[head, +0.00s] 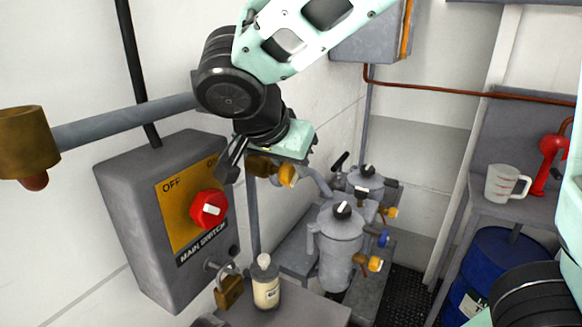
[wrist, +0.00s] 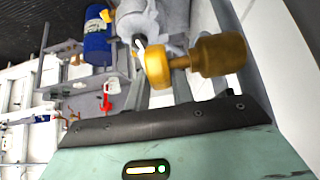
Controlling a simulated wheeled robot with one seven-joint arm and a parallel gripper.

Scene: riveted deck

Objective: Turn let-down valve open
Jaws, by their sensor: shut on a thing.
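A brass valve (head: 259,166) with a round yellow knob (head: 287,175) sits under the end of my arm in the head view, right of the main switch box. In the wrist view the brass valve (wrist: 218,56) and its yellow knob (wrist: 157,66) show just beyond the dark front edge of my gripper. My gripper (head: 262,160) is shut on the brass valve; its fingertips are largely hidden. No label on this valve is readable, and how far it is turned cannot be told.
The grey switch box (head: 135,210) with a red knob (head: 208,210) stands close left of my gripper. A padlock (head: 229,291) and a bottle (head: 265,282) are below. Grey vessels (head: 338,245) with small valves stand right. A jug (head: 504,183) rests on a shelf.

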